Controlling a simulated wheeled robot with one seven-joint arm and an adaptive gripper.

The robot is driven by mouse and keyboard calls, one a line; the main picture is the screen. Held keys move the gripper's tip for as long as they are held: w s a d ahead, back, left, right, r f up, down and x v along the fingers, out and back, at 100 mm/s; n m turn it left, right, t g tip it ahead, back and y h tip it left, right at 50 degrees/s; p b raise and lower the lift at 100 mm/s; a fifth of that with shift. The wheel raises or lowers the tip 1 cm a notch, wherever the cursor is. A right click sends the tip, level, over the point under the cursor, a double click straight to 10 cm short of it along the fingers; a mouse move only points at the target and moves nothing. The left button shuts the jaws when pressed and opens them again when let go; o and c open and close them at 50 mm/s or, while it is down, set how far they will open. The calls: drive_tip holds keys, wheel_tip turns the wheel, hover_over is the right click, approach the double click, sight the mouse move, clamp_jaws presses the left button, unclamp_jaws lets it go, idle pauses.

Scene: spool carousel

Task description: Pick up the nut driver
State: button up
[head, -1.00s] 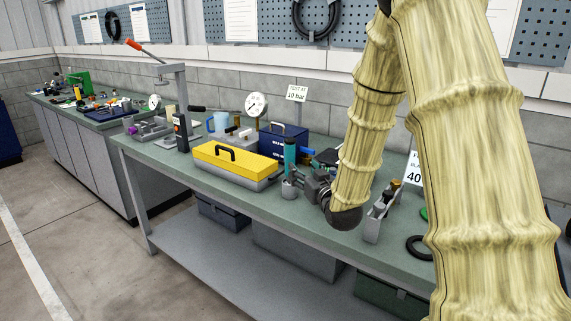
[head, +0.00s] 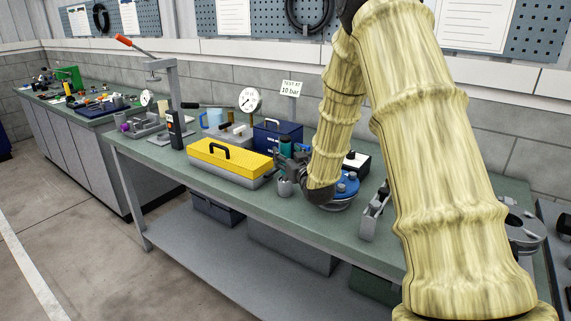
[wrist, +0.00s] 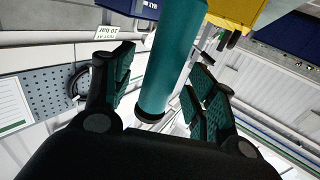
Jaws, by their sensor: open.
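The nut driver, with a teal cylindrical handle (head: 285,145), stands upright in a small grey cup (head: 286,187) on the green bench. In the wrist view its handle (wrist: 172,60) runs between my two dark green ribbed finger pads. My gripper (wrist: 161,80) is open, with one finger on each side of the handle. I cannot tell whether either pad touches it. In the head view my gripper (head: 292,165) reaches in at the cup from the right, and my arm hides part of it. The driver's lower end is hidden.
A yellow-lidded case (head: 230,158) lies left of the cup, with a dark blue box (head: 277,134) behind. A blue round part (head: 346,184) sits just right of my wrist. A grey holder (head: 374,215) stands farther right. A pressure gauge (head: 249,100) rises behind the case.

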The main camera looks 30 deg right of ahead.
drive_tip(key=shift+w+d, duration=0.1)
drive_tip(key=shift+w, duration=0.65)
drive_tip(key=c, duration=1.1)
drive_tip(key=shift+r, duration=0.1)
drive_tip(key=shift+c, duration=0.2)
